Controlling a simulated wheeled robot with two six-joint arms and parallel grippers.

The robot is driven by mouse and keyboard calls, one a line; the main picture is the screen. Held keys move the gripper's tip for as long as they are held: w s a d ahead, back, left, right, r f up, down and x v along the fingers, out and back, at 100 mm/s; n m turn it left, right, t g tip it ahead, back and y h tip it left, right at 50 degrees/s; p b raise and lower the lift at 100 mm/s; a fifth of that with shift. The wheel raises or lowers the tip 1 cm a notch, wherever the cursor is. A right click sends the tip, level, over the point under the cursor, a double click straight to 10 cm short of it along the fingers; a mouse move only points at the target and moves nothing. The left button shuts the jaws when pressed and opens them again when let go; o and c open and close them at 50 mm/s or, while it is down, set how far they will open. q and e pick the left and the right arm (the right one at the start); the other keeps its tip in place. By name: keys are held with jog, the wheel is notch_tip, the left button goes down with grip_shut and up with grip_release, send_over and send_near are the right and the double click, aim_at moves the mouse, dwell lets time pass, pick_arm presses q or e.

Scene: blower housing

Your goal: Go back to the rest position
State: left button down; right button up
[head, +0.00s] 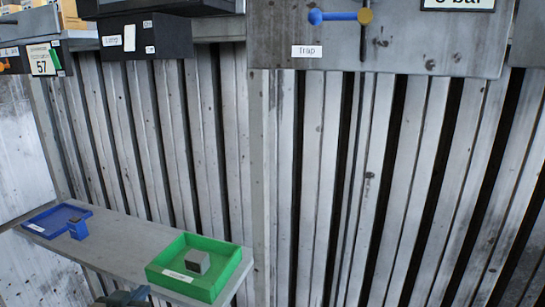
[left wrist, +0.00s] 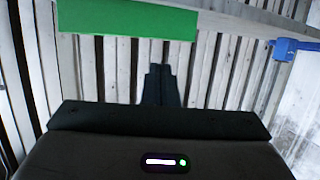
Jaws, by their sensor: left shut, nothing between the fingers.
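My left gripper (head: 134,294) shows only as a dark tip at the bottom edge of the head view, just left of and nearer than the green tray. In the left wrist view its dark fingers (left wrist: 160,72) are together, with nothing between them. The green tray (head: 235,265) sits on a grey shelf (head: 130,240) and holds a grey block (head: 197,261). The tray's green side (left wrist: 125,22) fills the upper left of the left wrist view, beyond the fingertips and apart from them. My right gripper is out of view.
A blue tray (head: 40,222) with a blue block (head: 78,229) at its edge stands at the shelf's left end. A ribbed metal wall (head: 330,180) rises behind. A panel labelled "trap" (head: 306,51) with a blue-handled valve (head: 338,16) hangs at the top. The shelf's middle is clear.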

pick_arm(q)
jog(key=s+d+f+g+y, duration=0.1)
jog(key=s+f+g, duration=0.5)
jog(key=s+f, duration=0.65)
jog(key=s+d+f+g+y, duration=0.1)
jog(key=s+f+g, duration=0.4)
jog(key=s+f, duration=0.75)
jog(key=s+a+f+g, duration=0.1)
jog(key=s+f, duration=0.1)
jog(key=f, duration=1.2)
jog(key=s+a+f, duration=0.2)
jog(key=f, duration=1.2)
jog(key=s+a+f+g, duration=0.1)
jog(key=s+f, duration=1.6)
jog(key=s, duration=0.1)
jog(key=shift+s+f, duration=0.2)
jog(key=shift+f, duration=0.05)
